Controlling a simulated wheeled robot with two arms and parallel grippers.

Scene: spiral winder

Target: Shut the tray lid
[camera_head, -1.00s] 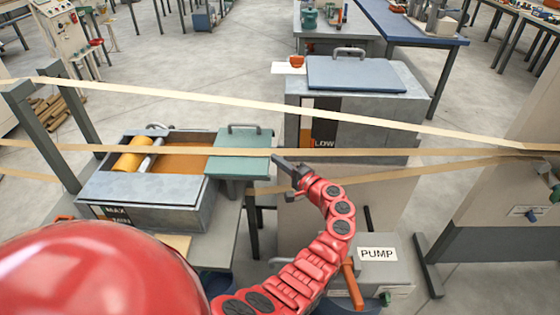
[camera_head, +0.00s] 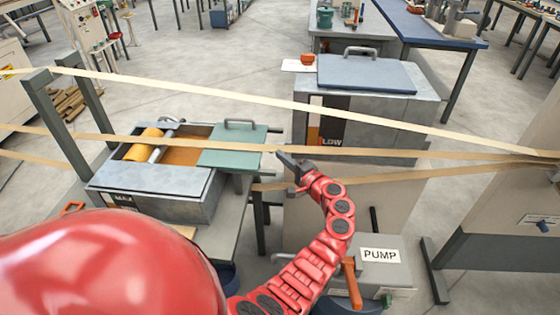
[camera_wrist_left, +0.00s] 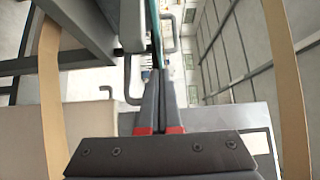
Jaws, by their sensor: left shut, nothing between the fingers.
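The tray (camera_head: 150,205) is a grey metal box at left with brown contents and a yellow roller (camera_head: 145,145) inside. Its green lid (camera_head: 230,152), with a grey handle (camera_head: 240,123), lies flat over the right part and sticks out past the tray's right end. The left part of the tray is open. My left gripper (camera_head: 283,156) is shut and empty, its tips just right of the lid's right edge; contact is unclear. In the left wrist view the shut fingers (camera_wrist_left: 160,110) point toward the lid's thin teal edge (camera_wrist_left: 157,35). My right gripper is not in view.
Tan tape strips (camera_head: 200,100) stretch across the view, above the tray and near my left gripper. A grey tank (camera_head: 390,115) with a blue lid stands behind. A box labelled PUMP (camera_head: 380,256) is at lower right. An upright post (camera_head: 60,125) stands left of the tray.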

